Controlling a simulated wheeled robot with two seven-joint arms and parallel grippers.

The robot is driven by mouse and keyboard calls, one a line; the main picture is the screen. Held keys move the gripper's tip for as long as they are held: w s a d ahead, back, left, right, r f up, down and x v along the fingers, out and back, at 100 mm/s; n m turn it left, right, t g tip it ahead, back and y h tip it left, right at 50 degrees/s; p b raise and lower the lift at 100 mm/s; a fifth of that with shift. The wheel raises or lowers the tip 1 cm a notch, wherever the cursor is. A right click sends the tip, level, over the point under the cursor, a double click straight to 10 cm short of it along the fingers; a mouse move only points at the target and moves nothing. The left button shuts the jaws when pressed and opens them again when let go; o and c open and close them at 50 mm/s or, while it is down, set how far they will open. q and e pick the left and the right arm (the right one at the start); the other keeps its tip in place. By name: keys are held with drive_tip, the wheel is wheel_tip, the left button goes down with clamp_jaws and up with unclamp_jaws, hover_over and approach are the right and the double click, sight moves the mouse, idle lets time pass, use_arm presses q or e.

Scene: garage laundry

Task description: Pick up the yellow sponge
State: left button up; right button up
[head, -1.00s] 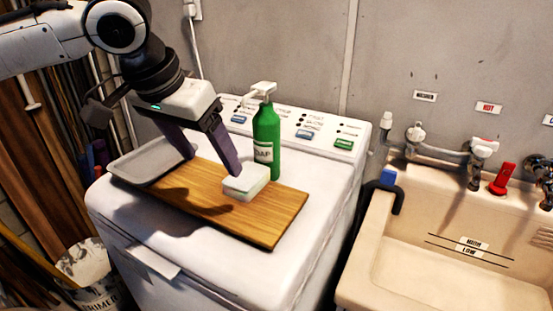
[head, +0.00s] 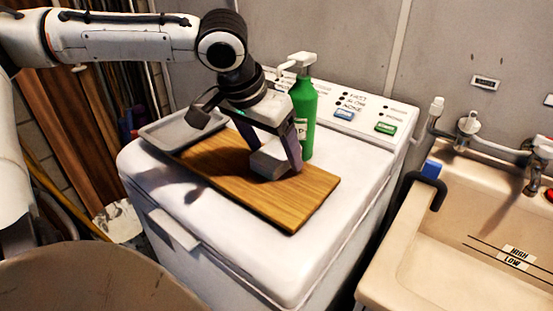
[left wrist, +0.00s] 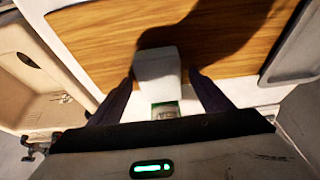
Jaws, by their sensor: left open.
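A small pale, whitish block (head: 268,163) lies on the wooden board (head: 222,182) on top of the white washer. It looks white rather than yellow, and I see no clearly yellow sponge. My left gripper (head: 276,158) is open and low over the board, with its fingers on either side of the block. The left wrist view also shows the block (left wrist: 157,70) between the two fingertips (left wrist: 162,77), with a gap at each side. One finger partly hides the block in the head view. My right gripper is not in view.
A green soap bottle (head: 304,115) stands close behind the gripper. A grey tray (head: 165,133) lies at the board's left end. The washer's control panel (head: 365,112) rises behind. A beige sink (head: 480,225) is at right. The washer top in front is clear.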

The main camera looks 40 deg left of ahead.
use_arm(q)
drive_tip(key=shift+w+f, duration=0.2)
drive_tip(key=shift+f, duration=0.1)
drive_tip(key=shift+c, duration=0.5)
drive_tip(key=c, duration=1)
